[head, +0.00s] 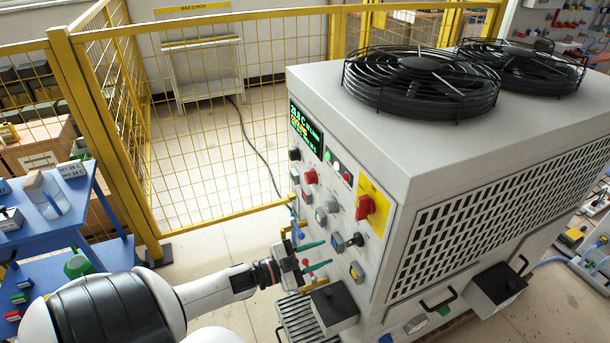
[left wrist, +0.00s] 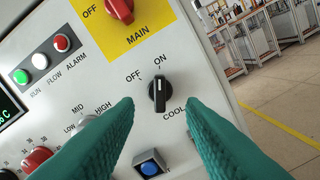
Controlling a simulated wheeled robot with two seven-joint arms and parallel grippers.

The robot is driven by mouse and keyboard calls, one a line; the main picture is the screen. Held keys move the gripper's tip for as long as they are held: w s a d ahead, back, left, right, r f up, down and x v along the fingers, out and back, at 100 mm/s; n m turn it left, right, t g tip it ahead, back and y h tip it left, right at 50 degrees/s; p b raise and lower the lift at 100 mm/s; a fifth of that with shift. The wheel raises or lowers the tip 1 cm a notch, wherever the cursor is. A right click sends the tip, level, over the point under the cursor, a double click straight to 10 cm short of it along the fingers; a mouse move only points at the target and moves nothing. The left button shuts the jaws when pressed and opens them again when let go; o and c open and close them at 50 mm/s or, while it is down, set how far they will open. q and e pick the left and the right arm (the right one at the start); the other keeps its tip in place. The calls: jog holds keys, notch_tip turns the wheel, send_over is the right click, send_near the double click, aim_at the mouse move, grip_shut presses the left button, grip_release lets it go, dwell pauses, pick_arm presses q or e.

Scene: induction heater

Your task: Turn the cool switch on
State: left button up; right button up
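The cool switch (left wrist: 158,92) is a black rotary knob on the pale panel, labelled COOL, in the left wrist view. Its handle stands upright in the picture, top end toward the ON label, with OFF to the left. In the head view the switch (head: 354,240) is on the front panel of the grey machine (head: 410,150). My left gripper (head: 327,252) is open and empty, its green fingers pointing at the panel. In the left wrist view the fingertips (left wrist: 159,103) lie on either side of the knob, apparently short of it. My right gripper is not in view.
A red main switch (left wrist: 120,10) on a yellow plate sits above the knob; a blue button (left wrist: 149,168) sits below. Other knobs and lamps fill the panel's left. Two black fans (head: 422,80) top the machine. A yellow fence (head: 180,150) and blue table (head: 50,215) stand left.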

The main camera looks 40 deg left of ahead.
pick_arm(q)
jog(key=v, duration=0.3)
jog(key=shift+s+a, duration=0.15)
jog(key=shift+s, duration=0.2)
jog(key=s+a+f+n+g+y, duration=0.1)
jog(key=s+f+n+g+y, duration=0.3)
jog(key=f, duration=0.9)
jog(key=s+a+f+n+g+y, duration=0.1)
jog(key=s+f+n+g+y, duration=0.3)
jog(key=f, duration=0.9)
jog(key=s+d+f+g, duration=0.2)
jog(key=s+d+f, duration=0.3)
jog(key=s, duration=0.3)
jog(key=s+d+f+g, duration=0.3)
jog(key=s+d+f, duration=0.2)
jog(key=s, duration=0.3)
jog(key=s+d+f+g+h, duration=0.1)
jog(key=s+d+f+g, duration=0.1)
jog(key=s+d+f, duration=0.3)
jog(key=s+f, duration=0.2)
jog(key=s, duration=0.2)
jog(key=shift+f+g, duration=0.3)
jog(key=shift+f, duration=0.05)
